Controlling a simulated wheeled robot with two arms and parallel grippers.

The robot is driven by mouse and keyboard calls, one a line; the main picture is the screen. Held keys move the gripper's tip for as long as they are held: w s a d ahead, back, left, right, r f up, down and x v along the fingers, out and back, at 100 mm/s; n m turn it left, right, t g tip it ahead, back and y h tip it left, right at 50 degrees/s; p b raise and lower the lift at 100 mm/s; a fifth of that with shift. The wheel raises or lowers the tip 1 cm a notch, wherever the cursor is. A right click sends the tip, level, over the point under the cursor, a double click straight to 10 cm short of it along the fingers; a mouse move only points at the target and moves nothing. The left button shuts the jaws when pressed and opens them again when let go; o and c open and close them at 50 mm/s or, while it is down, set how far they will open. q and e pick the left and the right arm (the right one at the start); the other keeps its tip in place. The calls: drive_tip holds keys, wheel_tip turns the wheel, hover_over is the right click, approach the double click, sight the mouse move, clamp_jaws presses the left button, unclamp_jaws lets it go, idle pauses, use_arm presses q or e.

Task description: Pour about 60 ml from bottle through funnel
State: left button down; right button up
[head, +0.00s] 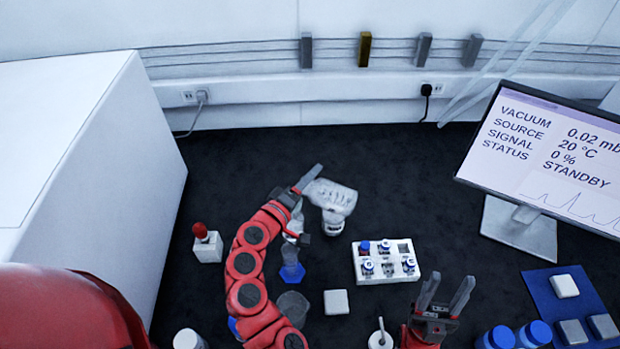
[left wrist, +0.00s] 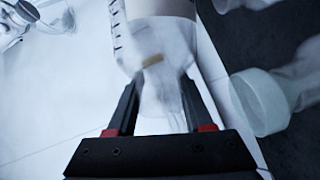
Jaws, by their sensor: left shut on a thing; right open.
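A whitish, translucent bottle (head: 336,196) is tilted in the head view. My left gripper (head: 306,206) is shut on it from the left, one finger showing above. In the left wrist view a clear vessel (left wrist: 155,50) with tick marks and a tan band sits between the fingers. A clear vessel (head: 291,252) with a blue hexagonal base stands below my left gripper, its top partly hidden by the arm. The funnel cannot be told apart clearly there. My right gripper (head: 447,290) is open and empty at the lower right.
A white rack (head: 372,276) with blue-topped vials stands right of the blue-based vessel. Left of my arm is a block with a red bulb (head: 207,244). A white cabinet (head: 150,130) bounds the left, a monitor (head: 550,150) the right. The dark tabletop behind the bottle is clear.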

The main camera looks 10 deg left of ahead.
use_arm(q)
drive_tip(key=shift+a+n+b, duration=0.1)
drive_tip(key=shift+n+b, duration=0.3)
drive_tip(key=shift+n, duration=0.1)
drive_tip(key=shift+n+t+b, duration=0.3)
drive_tip(key=shift+b, duration=0.05)
drive_tip(key=shift+a+r+n+t+b, duration=0.1)
drive_tip(key=shift+a+n+t+b, duration=0.15)
drive_tip(key=shift+n+b, duration=0.3)
